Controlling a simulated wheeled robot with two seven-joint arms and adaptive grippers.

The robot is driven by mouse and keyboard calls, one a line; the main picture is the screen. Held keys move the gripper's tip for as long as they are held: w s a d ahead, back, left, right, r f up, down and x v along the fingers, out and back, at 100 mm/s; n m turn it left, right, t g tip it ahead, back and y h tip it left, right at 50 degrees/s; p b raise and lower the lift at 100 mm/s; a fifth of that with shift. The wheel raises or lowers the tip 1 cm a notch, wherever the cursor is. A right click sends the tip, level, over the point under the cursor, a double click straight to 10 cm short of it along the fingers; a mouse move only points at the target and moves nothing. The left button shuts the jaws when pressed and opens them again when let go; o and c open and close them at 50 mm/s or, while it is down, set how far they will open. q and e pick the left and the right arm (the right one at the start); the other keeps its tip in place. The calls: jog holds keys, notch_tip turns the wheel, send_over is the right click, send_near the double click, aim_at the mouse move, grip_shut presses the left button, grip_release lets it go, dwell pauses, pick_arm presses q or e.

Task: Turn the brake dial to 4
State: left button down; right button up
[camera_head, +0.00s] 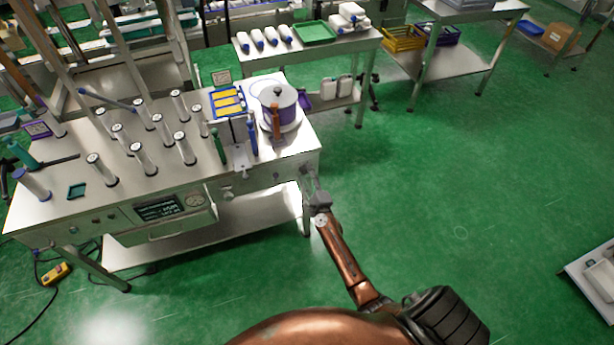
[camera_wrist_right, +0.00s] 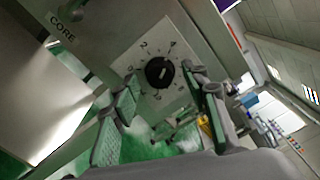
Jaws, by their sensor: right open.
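The brake dial (camera_wrist_right: 159,73) is a round black knob on a white square plate with printed numbers, in the right wrist view. A 2 and a 4 can be made out above the knob; a light mark shows on its face, but which number it points at is too small to tell. My right gripper (camera_wrist_right: 162,82) is open, its two fingers on either side of the knob; contact cannot be told. In the head view my right gripper (camera_head: 314,188) is at the right end of the steel bench (camera_head: 230,192), and the dial is not clearly visible. My left gripper is not in view.
The bench carries several upright white rolls (camera_head: 142,158), a white-and-purple pot-shaped unit (camera_head: 279,106) and a yellow-and-blue tray (camera_head: 228,102). A CORE label (camera_wrist_right: 62,26) is on the panel near the dial. Green floor (camera_head: 450,190) right of the bench is clear.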

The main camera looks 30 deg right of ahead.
jog(key=v, duration=1.2)
jog(key=shift+f, duration=0.15)
jog(key=s+a+f+n+g+y, duration=0.1)
jog(key=s+a+f+n+g, duration=0.15)
jog(key=s+f+n, duration=0.6)
jog(key=s+a+f+n+g+y, duration=0.1)
jog(key=s+a+f+g+y, duration=0.3)
jog(key=f, duration=0.9)
jog(key=s+a+f+n+g+h, duration=0.1)
jog(key=s+f+n, duration=0.3)
jog(key=s+f, duration=0.55)
jog(key=s+f+n+g, duration=0.3)
jog(key=s+f+n, duration=0.1)
jog(key=s, duration=0.8)
jog(key=s+f+n+g+p, duration=0.1)
jog(key=s+f+n+g, duration=0.2)
jog(key=s, duration=0.9)
jog(key=s+d+f+n+g, duration=0.1)
jog(key=s+f+n+g, duration=0.2)
jog(key=s+f+n, duration=0.3)
jog(key=s+f, duration=0.3)
jog(key=s, duration=0.3)
jog(key=shift+s+n, duration=0.35)
